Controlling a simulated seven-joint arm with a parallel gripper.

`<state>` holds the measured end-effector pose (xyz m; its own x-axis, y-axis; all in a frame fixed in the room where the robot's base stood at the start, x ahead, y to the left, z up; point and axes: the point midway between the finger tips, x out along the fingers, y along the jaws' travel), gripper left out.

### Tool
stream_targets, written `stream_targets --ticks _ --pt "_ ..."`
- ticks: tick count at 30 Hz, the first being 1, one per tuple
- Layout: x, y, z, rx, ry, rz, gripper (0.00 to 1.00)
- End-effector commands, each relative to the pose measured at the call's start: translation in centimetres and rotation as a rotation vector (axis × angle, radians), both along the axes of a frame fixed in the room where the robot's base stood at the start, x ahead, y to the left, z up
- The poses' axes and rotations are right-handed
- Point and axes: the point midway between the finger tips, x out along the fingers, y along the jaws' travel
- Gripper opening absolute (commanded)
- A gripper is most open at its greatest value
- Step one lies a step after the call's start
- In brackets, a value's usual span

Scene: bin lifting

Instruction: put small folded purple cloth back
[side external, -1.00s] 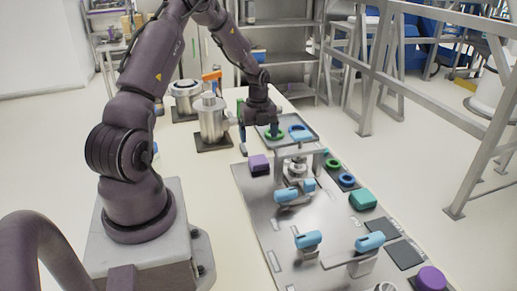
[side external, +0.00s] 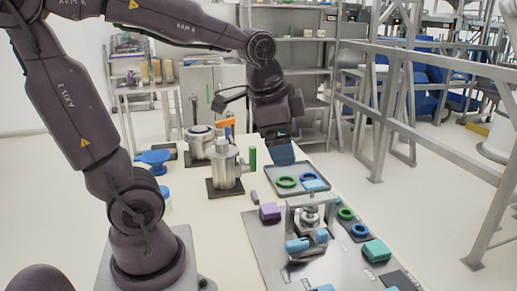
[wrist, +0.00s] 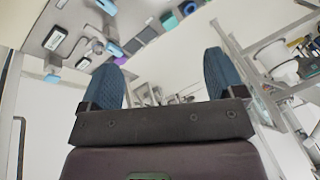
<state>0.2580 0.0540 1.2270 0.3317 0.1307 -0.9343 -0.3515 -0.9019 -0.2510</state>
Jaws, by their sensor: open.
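A small purple block-like item (side external: 270,212), perhaps the folded cloth, rests at the left edge of the grey metal plate (side external: 262,240) in the side view. Its folds are too small to make out. My gripper (side external: 281,153) is above and behind it, near the far tray, and apart from it. In the wrist view my gripper (wrist: 163,65) has its two blue fingers wide apart with nothing between them. A small purple patch (wrist: 122,60) shows beside the left finger there; I cannot tell whether it is the same item.
A metal frame (side external: 292,217) stands right of the purple item. A steel pot (side external: 226,165) and green cylinder (side external: 252,158) stand left. The pale table between is partly clear.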

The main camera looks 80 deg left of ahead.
Motion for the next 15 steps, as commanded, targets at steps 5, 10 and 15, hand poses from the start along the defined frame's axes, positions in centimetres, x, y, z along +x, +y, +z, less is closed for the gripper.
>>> stream_targets --ticks 5,10,15 --pt "-4.2 -4.0 1.0 -0.177 -0.133 0.216 0.88" --pt "-6.0 -5.3 0.9 -0.279 -0.173 0.322 0.88" --pt "-6.2 -5.4 0.8 -0.295 -0.175 0.342 0.88"
